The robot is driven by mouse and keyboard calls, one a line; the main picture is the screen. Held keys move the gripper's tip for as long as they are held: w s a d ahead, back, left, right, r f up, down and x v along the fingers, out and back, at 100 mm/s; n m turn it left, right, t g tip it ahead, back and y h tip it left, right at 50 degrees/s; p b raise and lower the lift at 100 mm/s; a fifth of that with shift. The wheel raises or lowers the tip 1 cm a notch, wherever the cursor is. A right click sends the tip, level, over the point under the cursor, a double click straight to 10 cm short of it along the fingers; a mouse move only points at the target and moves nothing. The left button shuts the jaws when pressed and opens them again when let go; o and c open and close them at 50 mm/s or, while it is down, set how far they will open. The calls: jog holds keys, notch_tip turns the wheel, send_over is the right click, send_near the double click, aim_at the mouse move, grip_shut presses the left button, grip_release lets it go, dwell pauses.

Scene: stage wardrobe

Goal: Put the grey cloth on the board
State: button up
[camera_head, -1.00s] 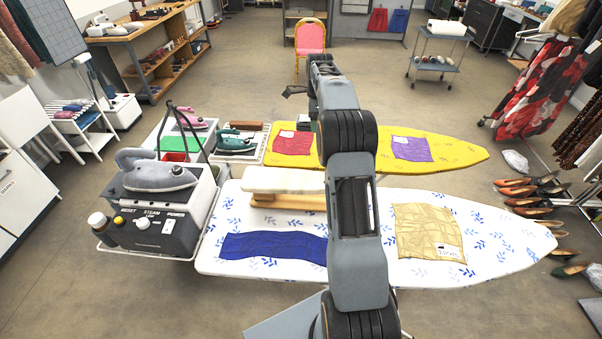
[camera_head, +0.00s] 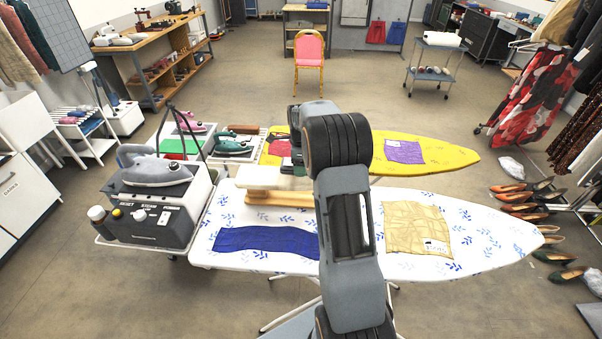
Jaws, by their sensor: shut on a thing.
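Two ironing boards stand ahead of me. The near one is a white board (camera_head: 480,235) with blue leaves, the far one a yellow board (camera_head: 455,158). A blue cloth (camera_head: 262,239) lies flat on the white board's left, a gold cloth (camera_head: 412,226) on its right. On the yellow board lie a purple cloth (camera_head: 404,152) and a red cloth (camera_head: 277,147), partly covered by my arm. My gripper (camera_head: 298,156) shows only as a small dark part left of my arm, over the red cloth's edge. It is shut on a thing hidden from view. I see no grey cloth.
A small sleeve board (camera_head: 262,177) stands on the white board, just left of my arm. A steam iron (camera_head: 155,167) rests on a grey station (camera_head: 160,215) at the left end.

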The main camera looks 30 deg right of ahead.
jog(key=shift+f+b, duration=0.65)
jog(key=shift+f, duration=0.75)
jog(key=shift+f, duration=0.2)
jog(key=o, duration=1)
